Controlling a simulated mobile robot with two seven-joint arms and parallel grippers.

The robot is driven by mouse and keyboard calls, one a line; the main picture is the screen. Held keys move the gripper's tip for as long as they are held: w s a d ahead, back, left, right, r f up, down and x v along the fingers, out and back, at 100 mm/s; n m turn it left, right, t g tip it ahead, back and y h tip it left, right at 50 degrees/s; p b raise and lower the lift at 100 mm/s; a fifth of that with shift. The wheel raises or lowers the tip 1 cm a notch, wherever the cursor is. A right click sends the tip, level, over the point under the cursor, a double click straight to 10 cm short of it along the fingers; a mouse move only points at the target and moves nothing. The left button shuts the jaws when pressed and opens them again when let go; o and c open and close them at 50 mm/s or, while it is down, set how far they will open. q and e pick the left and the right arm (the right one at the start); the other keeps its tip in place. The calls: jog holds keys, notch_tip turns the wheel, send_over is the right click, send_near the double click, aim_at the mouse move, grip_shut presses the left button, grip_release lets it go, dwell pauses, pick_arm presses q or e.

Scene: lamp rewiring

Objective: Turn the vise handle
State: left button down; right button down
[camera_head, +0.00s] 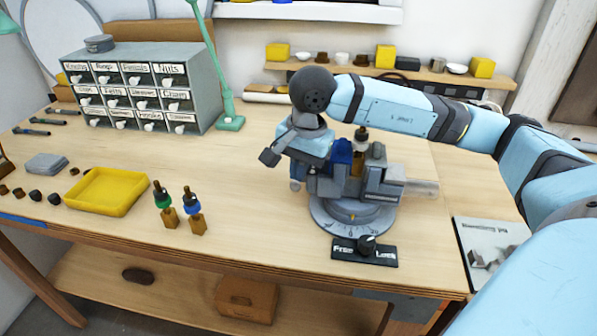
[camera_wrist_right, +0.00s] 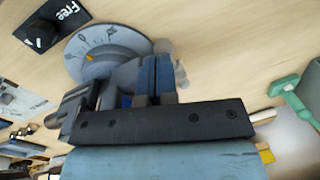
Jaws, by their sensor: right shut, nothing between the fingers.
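The grey vise (camera_head: 380,182) stands on a round dial base (camera_head: 352,218) at the middle right of the bench. A pale, see-through bar (camera_head: 420,187) sticks out from its right side; I cannot tell whether this is the handle. My right gripper (camera_head: 343,152) reaches over the vise from the left, its blue fingers close together and empty. In the right wrist view the fingers (camera_wrist_right: 156,78) stand in front of the dial base (camera_wrist_right: 108,47) and hide part of the vise. I cannot tell whether they touch it. My left gripper is not in view.
A "Free/Lock" plate with a black knob (camera_head: 367,244) lies before the vise. A yellow tray (camera_head: 107,191) and two small bottle-like parts (camera_head: 194,212) stand left. A drawer cabinet (camera_head: 145,88) and green lamp (camera_head: 229,122) are behind. A booklet (camera_head: 490,250) lies right.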

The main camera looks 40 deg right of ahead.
notch_tip(320, 180, up, 12)
jog(key=s, duration=0.2)
jog(key=shift+s+r+p, duration=0.2)
jog(key=shift+p, duration=0.1)
dwell(0.3)
